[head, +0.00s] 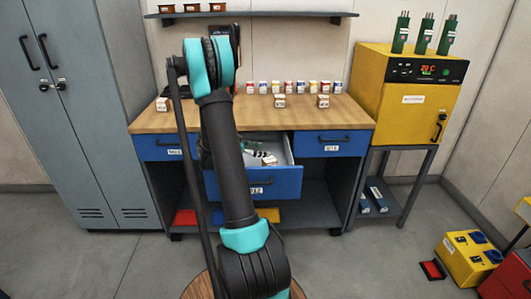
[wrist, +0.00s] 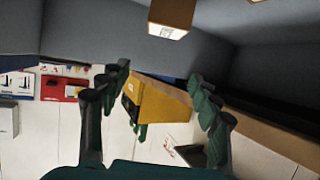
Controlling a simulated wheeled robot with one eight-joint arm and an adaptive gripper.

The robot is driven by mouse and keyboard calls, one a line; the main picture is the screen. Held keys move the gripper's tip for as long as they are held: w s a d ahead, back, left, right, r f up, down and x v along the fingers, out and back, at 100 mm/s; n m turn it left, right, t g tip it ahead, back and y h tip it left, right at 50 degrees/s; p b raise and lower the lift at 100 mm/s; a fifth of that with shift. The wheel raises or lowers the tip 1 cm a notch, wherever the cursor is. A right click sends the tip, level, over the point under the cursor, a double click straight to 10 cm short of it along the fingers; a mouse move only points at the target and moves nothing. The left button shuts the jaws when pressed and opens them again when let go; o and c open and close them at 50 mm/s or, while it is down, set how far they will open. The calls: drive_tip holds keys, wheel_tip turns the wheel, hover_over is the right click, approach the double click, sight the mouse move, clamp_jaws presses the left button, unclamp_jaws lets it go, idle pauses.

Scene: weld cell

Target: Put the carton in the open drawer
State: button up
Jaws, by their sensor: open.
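Small white-and-brown cartons stand on the wooden bench top: one at the left (head: 162,104), one in the middle (head: 280,101) and one to its right (head: 323,101). I cannot tell which is the task's carton. The middle blue drawer (head: 262,184) is pulled open, with some small items (head: 268,159) inside; my arm hides its left part. My gripper (wrist: 160,105) is open and empty in the wrist view; in the head view my arm hides it. A brown carton (wrist: 170,16) shows at the top of the wrist view, apart from the fingers.
A row of small boxes (head: 287,87) stands along the back of the bench, under a shelf (head: 250,15). A yellow oven (head: 408,95) with green cylinders on top stands at the right. A grey locker (head: 75,110) stands at the left. The bench front is mostly clear.

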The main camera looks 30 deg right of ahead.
drive_tip(key=shift+v, duration=2.3)
